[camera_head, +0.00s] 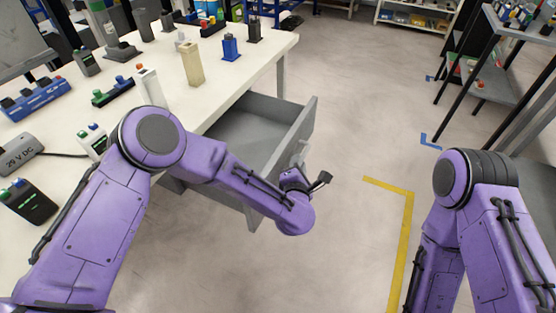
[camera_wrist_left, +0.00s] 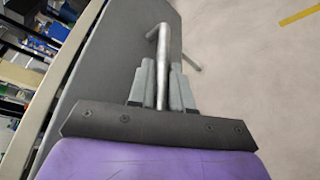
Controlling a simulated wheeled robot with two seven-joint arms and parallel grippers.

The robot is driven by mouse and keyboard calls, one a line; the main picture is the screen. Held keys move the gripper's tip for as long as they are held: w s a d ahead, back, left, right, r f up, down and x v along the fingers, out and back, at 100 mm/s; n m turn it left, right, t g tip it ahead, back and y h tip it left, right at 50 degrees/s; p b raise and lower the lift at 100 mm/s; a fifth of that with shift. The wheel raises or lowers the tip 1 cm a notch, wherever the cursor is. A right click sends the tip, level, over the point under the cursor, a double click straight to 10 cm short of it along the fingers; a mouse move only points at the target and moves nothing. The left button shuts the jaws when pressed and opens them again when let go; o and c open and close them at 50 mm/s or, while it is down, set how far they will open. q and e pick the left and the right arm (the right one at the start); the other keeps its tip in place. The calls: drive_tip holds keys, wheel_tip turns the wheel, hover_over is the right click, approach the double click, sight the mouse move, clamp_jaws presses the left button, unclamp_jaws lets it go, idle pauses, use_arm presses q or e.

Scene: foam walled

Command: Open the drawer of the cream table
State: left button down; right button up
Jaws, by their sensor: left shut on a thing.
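The cream table (camera_head: 222,84) stands at the left, and its grey drawer (camera_head: 304,128) is pulled well out, with its empty-looking inside showing. My left gripper (camera_head: 299,170) is at the outer face of the drawer front, partly hidden by my own wrist. In the left wrist view my left gripper (camera_wrist_left: 160,82) is shut on the metal drawer handle (camera_wrist_left: 163,50), with a finger on each side of the bar. The drawer front (camera_wrist_left: 110,70) lies beyond the fingers there. My right arm is at the right edge of the head view, and its gripper is out of sight.
Bottles, blocks and devices stand on the tabletop, including a blue box (camera_head: 230,47) and a beige block (camera_head: 192,63). A dark shelf rack (camera_head: 484,75) stands at the right. The floor between is clear, with yellow tape (camera_head: 405,235).

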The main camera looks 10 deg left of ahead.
use_arm(q)
drive_tip(key=shift+s+d, duration=0.35)
drive_tip(key=shift+d, duration=0.55)
drive_tip(key=c, duration=1.4)
unclamp_jaws()
drive_tip(key=v, duration=1)
drive_tip(key=shift+s, duration=0.3)
